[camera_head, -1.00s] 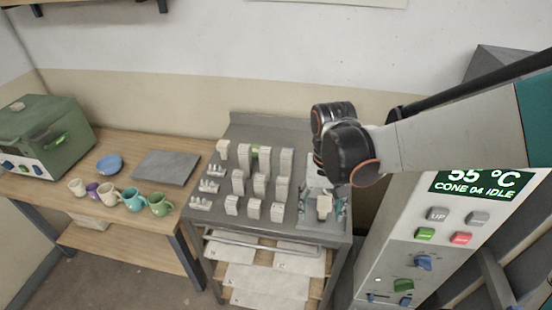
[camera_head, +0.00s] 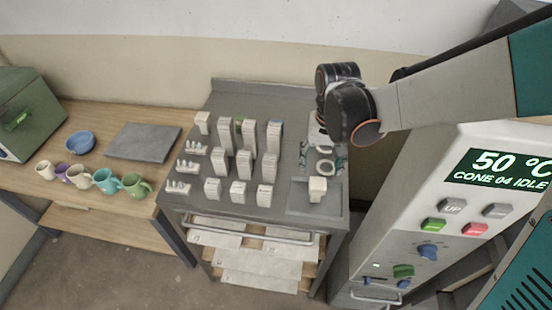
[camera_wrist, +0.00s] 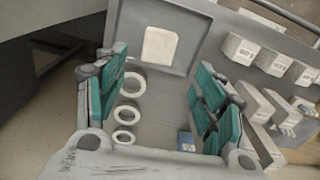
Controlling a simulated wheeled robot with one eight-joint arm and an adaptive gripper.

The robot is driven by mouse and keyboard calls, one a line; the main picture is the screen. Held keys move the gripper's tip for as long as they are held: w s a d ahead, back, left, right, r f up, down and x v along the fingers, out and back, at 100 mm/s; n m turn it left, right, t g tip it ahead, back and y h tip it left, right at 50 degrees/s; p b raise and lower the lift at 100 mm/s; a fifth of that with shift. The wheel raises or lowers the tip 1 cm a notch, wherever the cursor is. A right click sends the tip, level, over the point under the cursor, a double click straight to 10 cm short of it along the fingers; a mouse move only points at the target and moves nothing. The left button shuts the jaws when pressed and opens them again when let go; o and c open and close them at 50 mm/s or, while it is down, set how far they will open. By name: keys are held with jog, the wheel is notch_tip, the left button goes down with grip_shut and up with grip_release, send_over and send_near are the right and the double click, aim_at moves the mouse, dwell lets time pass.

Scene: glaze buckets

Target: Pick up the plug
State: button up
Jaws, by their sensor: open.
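The plug appears to be the small cream block (camera_head: 317,189) in the shallow grey tray (camera_head: 333,204) at the right front of the grey cart top. In the wrist view the plug (camera_wrist: 159,47) sits in the tray beyond my fingertips. My gripper (camera_head: 325,161) is open, with teal pads, over the cart just behind the tray. In the wrist view my gripper (camera_wrist: 160,95) has nothing between its pads but the surface below, with white rings (camera_wrist: 132,85) near the left finger. The plug is apart from both fingers.
Rows of pale blocks (camera_head: 245,165) stand on the cart left of the tray. A small blue item (camera_wrist: 186,141) lies near the right finger. A kiln control panel (camera_head: 440,225) reading 50 °C stands close on the right. Mugs (camera_head: 105,180) stand on the wooden table.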

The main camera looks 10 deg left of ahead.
aim_at(318, 183)
jog(key=f+b, duration=0.1)
jog(key=f, duration=0.2)
jog(key=f+b, duration=0.2)
jog(key=f, duration=0.1)
jog(key=f+b, duration=0.2)
jog(key=f, duration=0.1)
jog(key=shift+s+d+f, duration=0.1)
jog(key=shift+s+d, duration=0.05)
jog(key=shift+s, duration=0.1)
jog(key=shift+c, duration=0.5)
jog(key=c, duration=1.1)
